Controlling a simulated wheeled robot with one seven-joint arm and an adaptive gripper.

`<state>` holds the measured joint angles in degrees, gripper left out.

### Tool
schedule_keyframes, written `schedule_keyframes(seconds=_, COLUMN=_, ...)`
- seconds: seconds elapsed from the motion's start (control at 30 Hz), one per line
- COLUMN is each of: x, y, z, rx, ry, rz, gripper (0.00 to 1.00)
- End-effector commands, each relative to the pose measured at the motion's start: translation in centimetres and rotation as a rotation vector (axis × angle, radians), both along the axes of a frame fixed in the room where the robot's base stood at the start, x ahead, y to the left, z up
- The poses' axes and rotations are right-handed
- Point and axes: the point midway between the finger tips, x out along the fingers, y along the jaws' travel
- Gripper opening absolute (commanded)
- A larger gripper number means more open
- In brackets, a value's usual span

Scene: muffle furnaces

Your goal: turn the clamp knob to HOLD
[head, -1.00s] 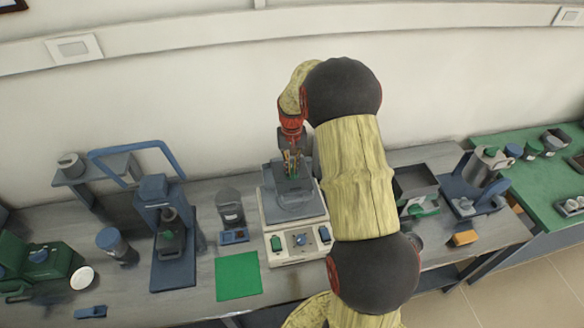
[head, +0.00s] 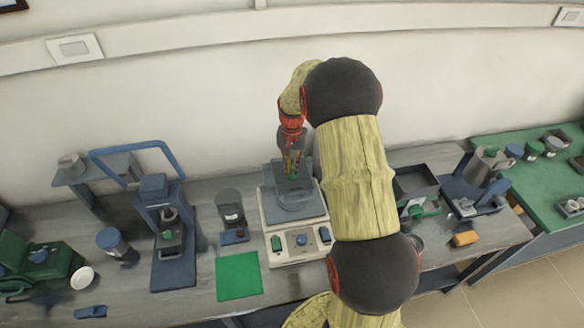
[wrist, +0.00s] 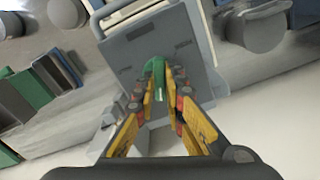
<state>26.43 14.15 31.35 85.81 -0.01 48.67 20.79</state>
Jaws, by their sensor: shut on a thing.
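The machine (head: 297,233) stands on the grey bench, with a pale base and a grey upper part. A green knob (wrist: 157,73) on its grey plate (wrist: 190,58) shows in the wrist view; I take it to be the clamp knob. My gripper (wrist: 160,85) points down at the plate, its yellow fingers on either side of the knob and shut on it. In the head view my gripper (head: 292,170) is over the grey upper part, and the knob is hidden there. I cannot read any HOLD mark.
A blue press-like stand (head: 165,235) and a dark container (head: 230,208) stand to the left. A green mat (head: 238,276) lies in front. A dark tray (head: 415,181) and a yellow block (head: 465,239) are to the right, beyond my arm. A white wall is close behind.

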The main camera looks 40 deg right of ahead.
Motion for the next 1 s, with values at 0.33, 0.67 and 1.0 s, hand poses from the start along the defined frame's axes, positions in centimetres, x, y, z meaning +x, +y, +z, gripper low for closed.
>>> schedule_keyframes(seconds=0.33, x=0.0, y=0.0, z=0.0, rx=0.0, ry=-0.001, rz=0.001, gripper=0.27)
schedule_keyframes(seconds=0.67, x=0.0, y=0.0, z=0.1, rx=-0.001, ry=-0.001, rz=0.001, gripper=0.3)
schedule_keyframes(seconds=1.0, x=0.1, y=-0.1, z=4.8, rx=-0.002, ry=-0.005, rz=0.001, gripper=0.3)
